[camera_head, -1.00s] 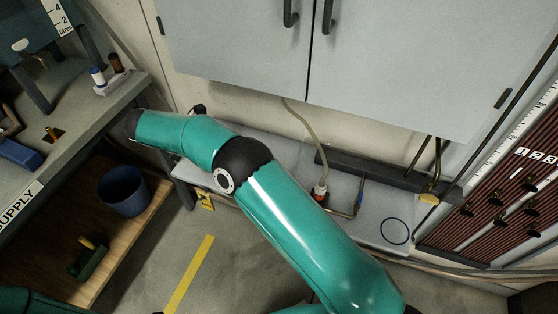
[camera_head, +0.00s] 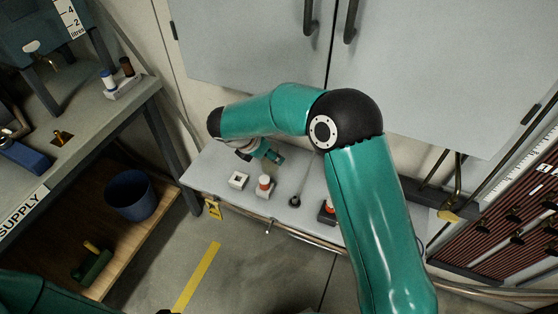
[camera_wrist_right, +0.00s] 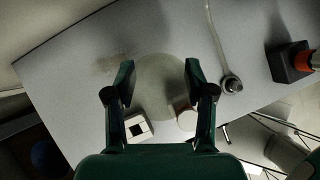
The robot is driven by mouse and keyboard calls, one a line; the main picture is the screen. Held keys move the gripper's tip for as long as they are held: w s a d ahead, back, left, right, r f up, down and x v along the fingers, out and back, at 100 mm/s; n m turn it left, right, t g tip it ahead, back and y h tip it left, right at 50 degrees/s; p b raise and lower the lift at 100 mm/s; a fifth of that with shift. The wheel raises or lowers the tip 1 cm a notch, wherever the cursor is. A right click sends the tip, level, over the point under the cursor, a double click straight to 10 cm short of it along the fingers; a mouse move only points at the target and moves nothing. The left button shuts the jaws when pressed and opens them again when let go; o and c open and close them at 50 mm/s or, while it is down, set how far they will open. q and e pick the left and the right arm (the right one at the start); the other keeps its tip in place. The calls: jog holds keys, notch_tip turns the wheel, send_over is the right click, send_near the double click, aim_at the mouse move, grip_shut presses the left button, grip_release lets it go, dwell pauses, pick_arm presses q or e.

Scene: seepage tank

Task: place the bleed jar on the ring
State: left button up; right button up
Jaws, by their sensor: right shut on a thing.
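My right gripper (camera_head: 272,157) hangs over the left part of the grey bench shelf in the head view. In the right wrist view its two dark green fingers (camera_wrist_right: 161,82) stand apart, shut on a faint, see-through round thing (camera_wrist_right: 160,100), which looks like the clear bleed jar. The jar's outline is hard to make out, and I cannot tell its height above the shelf. The ring is hidden, or nearly so, behind my right forearm in the head view. My left gripper is not in view; only part of the left arm shows at the bottom left.
On the shelf (camera_head: 215,172) stand a white holed block (camera_head: 238,180), an orange-and-white capped bottle (camera_head: 264,184), a hose end (camera_head: 294,201) and a black block (camera_head: 327,213). Cabinet doors (camera_head: 250,45) rise behind. A pipe (camera_head: 300,238) runs along the front edge. A brass-ended lever (camera_head: 448,215) stands right.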

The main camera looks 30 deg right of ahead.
jog(key=shift+s+d, duration=0.45)
jog(key=shift+d, duration=0.4)
jog(key=shift+d+f, duration=0.1)
jog(key=shift+f, duration=1.6)
jog(key=shift+f, duration=0.1)
jog(key=o, duration=1.1)
jog(key=shift+o, duration=0.2)
